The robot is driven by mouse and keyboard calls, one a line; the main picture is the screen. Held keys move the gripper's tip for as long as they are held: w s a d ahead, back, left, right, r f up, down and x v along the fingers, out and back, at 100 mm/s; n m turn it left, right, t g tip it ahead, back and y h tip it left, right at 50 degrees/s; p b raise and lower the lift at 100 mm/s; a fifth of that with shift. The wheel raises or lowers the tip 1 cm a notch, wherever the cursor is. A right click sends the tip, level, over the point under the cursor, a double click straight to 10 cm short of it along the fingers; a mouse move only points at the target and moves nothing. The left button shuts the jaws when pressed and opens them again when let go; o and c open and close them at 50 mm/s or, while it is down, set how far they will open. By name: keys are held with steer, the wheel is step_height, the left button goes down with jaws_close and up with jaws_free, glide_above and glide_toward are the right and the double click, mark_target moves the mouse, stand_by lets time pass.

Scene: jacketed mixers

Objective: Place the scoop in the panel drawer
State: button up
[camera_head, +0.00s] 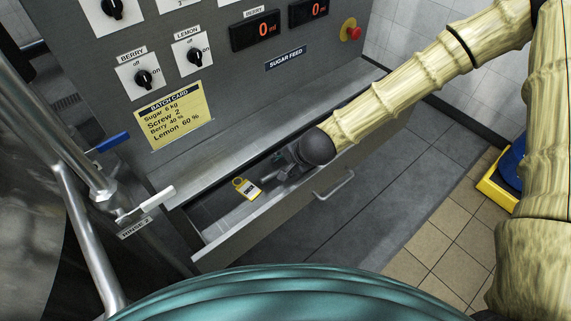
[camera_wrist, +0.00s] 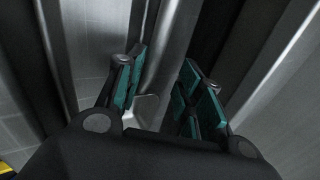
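The panel drawer (camera_head: 285,211) stands pulled open below the grey control panel. My gripper (camera_head: 272,177) reaches down into the drawer, near its middle. In the wrist view its two teal-padded fingers (camera_wrist: 160,88) stand apart with a gap between them. A small pale grey rounded shape (camera_wrist: 146,108) shows between the fingers near their base. I cannot tell whether it is the scoop or part of the drawer. No scoop is clearly recognisable in either view.
The drawer has a bar handle (camera_head: 335,185) on its front. The panel carries knobs, red displays and a yellow batch card (camera_head: 173,115). A pipe with a white-handled lever (camera_head: 150,202) stands at left. A teal rounded surface (camera_head: 290,295) fills the bottom foreground.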

steer(key=b+v, duration=0.1)
steer(key=v, duration=1.1)
stand_by(1.4)
